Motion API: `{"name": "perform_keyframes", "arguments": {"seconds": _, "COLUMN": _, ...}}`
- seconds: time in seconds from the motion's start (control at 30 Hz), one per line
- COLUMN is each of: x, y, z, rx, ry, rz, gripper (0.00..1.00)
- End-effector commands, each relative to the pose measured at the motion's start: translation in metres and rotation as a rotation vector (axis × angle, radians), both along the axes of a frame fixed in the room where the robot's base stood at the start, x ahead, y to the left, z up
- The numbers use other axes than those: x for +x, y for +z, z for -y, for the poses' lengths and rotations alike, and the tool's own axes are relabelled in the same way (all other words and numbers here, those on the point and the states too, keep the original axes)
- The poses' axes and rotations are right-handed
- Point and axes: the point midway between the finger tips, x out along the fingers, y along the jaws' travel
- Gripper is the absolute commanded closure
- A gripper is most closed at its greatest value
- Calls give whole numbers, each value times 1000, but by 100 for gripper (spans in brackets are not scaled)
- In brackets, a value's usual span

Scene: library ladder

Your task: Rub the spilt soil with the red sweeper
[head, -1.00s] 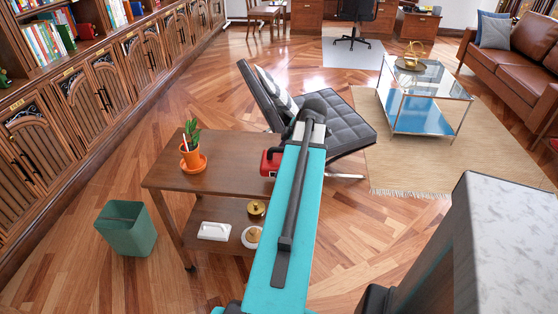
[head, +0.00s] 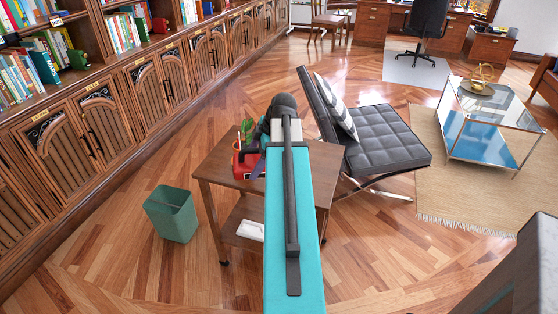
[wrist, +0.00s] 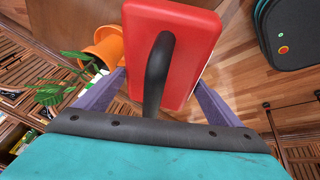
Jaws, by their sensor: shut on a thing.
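The red sweeper (wrist: 192,40) fills the top middle of the wrist view, with its dark handle (wrist: 158,70) between the purple fingers of my gripper (wrist: 157,84). My gripper is shut on this handle. In the head view the sweeper (head: 240,163) shows at the end of my arm, over the wooden table (head: 225,170). A green plant (head: 247,130) stands behind it, its pot hidden there. The wrist view shows the orange pot (wrist: 103,42) and leaves (wrist: 50,93) beside the sweeper. I cannot see the spilt soil in either current view.
A green bin (head: 172,215) stands on the floor left of the table. A black lounge chair (head: 385,140) is close on the right. Wooden cabinets (head: 70,150) line the left wall. A glass table (head: 490,110) stands farther right. The floor between cabinets and bin is clear.

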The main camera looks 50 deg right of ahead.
Motion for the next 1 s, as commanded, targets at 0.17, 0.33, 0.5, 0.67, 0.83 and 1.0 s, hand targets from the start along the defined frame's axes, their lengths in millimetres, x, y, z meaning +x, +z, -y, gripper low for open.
{"name": "perform_keyframes", "arguments": {"seconds": 0.17, "x": 38, "y": 8, "z": -40, "rx": -1, "ry": 71, "rz": 1, "gripper": 36}}
{"name": "perform_keyframes", "arguments": {"seconds": 0.33, "x": 69, "y": 14, "z": -78, "rx": -1, "ry": 129, "rz": -1, "gripper": 36}}
{"name": "perform_keyframes", "arguments": {"seconds": 0.5, "x": 96, "y": 20, "z": -118, "rx": -1, "ry": 175, "rz": -1, "gripper": 36}}
{"name": "perform_keyframes", "arguments": {"seconds": 0.67, "x": 119, "y": 26, "z": -157, "rx": -3, "ry": 210, "rz": -3, "gripper": 36}}
{"name": "perform_keyframes", "arguments": {"seconds": 0.83, "x": 139, "y": 32, "z": -199, "rx": -3, "ry": 236, "rz": -5, "gripper": 36}}
{"name": "perform_keyframes", "arguments": {"seconds": 1.0, "x": 157, "y": 40, "z": -243, "rx": -4, "ry": 250, "rz": -8, "gripper": 36}}
